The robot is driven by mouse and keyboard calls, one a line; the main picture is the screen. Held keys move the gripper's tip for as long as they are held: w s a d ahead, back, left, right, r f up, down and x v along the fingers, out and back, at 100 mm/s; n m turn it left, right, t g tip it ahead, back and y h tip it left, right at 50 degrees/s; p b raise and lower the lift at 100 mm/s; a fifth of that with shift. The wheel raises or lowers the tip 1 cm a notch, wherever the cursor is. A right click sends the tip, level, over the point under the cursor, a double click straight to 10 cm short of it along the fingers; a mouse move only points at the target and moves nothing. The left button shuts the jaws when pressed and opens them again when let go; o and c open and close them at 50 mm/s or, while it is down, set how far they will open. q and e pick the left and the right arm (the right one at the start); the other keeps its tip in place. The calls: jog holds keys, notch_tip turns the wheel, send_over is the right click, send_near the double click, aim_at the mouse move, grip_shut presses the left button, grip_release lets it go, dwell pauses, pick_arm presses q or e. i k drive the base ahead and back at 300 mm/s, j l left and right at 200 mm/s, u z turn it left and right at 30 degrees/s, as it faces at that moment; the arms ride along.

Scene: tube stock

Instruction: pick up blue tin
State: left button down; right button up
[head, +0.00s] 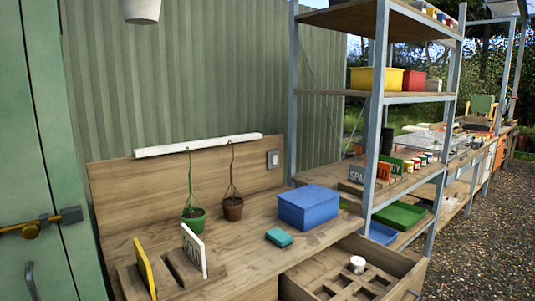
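A blue lidded box (308,207) sits on the wooden workbench (255,222), close to the shelf post. A small flat teal-blue block or tin (279,237) lies on the bench in front of it, apart from the box. I cannot tell for sure which of the two is the blue tin. Neither of my grippers is in view.
An open wooden drawer (330,282) with compartments juts out at the front, holding a small white tin (357,264). A metal shelf rack (375,100) rises right.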

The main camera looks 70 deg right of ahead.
aim_at(430, 155)
jog(key=z, duration=3.3)
